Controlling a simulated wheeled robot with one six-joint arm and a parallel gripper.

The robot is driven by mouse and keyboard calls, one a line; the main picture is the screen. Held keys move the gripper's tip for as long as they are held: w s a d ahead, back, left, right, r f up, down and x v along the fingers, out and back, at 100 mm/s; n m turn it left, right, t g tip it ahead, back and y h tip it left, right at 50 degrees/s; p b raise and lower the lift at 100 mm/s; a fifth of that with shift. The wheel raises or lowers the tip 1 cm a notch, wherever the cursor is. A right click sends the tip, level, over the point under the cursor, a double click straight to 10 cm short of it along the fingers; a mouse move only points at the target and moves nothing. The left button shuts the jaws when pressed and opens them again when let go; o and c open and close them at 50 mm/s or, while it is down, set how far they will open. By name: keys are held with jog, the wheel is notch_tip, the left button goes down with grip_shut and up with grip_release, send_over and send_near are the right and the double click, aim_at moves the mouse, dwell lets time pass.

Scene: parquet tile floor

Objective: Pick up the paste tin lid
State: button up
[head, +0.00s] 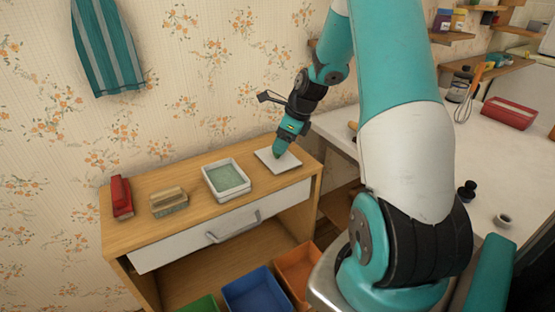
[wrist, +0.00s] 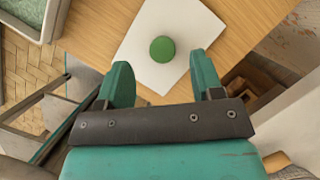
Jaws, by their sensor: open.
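A round green lid (wrist: 163,49), which looks like the paste tin lid, lies on a white square sheet (wrist: 187,22) in the wrist view. The sheet also shows in the head view (head: 287,166) at the right end of the wooden cabinet top. The lid is hidden behind my gripper in the head view. My gripper (wrist: 163,80) is open, its two green fingers apart with nothing between them. The lid is just beyond the fingertips, roughly centred between them. In the head view my gripper (head: 279,152) points down over the sheet.
On the cabinet top (head: 155,231), left of the sheet, are a white tray (head: 244,186) with a green inside, a wooden brush-like block (head: 169,203) and a red object (head: 121,197). Coloured bins (head: 258,291) sit below. A white counter (head: 490,150) is at right.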

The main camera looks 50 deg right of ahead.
aim_at(277, 155)
jog(key=x, duration=0.3)
jog(key=shift+w+d+f, duration=0.1)
jog(key=shift+f, duration=0.25)
jog(key=shift+c, duration=0.2)
jog(key=c, duration=1)
jog(key=shift+o, duration=0.2)
